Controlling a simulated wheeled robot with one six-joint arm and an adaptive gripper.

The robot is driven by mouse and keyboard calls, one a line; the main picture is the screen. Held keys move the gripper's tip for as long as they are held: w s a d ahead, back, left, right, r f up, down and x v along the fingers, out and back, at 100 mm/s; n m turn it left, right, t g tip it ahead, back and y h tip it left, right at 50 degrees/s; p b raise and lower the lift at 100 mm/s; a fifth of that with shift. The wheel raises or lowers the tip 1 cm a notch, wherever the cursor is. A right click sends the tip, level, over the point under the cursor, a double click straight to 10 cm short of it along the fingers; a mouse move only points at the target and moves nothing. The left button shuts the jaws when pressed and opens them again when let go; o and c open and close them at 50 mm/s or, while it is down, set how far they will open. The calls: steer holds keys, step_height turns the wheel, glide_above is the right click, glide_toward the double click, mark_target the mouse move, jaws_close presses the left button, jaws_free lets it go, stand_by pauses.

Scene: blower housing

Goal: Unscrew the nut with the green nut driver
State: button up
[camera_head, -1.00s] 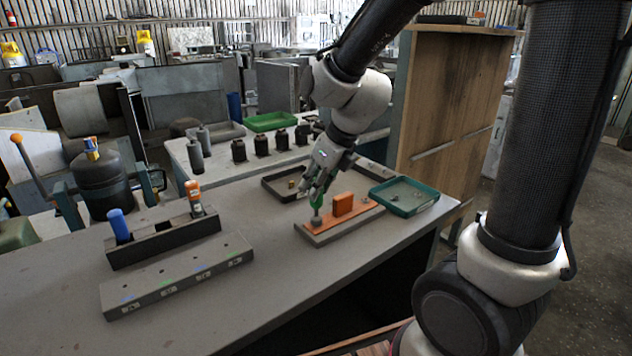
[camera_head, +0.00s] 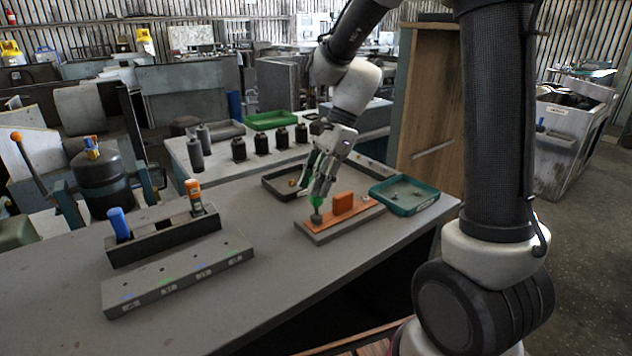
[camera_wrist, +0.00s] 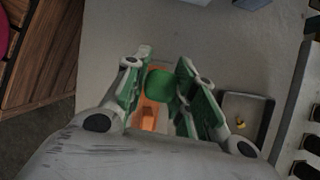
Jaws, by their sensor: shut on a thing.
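The green nut driver (camera_head: 317,201) stands roughly upright at the left end of the orange plate (camera_head: 331,219) on its grey base. Its grey lower end touches down there. My gripper (camera_head: 319,190) is shut on its green handle from above. In the wrist view the green handle (camera_wrist: 159,83) sits between the two fingers of my gripper (camera_wrist: 160,78). The nut is hidden under the driver's end.
An orange block (camera_head: 343,203) stands on the plate beside the driver. A green tray (camera_head: 405,211) is at right, and a dark tray (camera_head: 269,185) with a small brass piece is behind left. A holder (camera_head: 163,252) with blue and orange drivers stands at left.

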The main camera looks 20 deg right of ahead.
steer(key=shift+r, duration=0.15)
jaws_close()
steer(key=shift+r, duration=3.9)
steer(key=shift+d, duration=0.1)
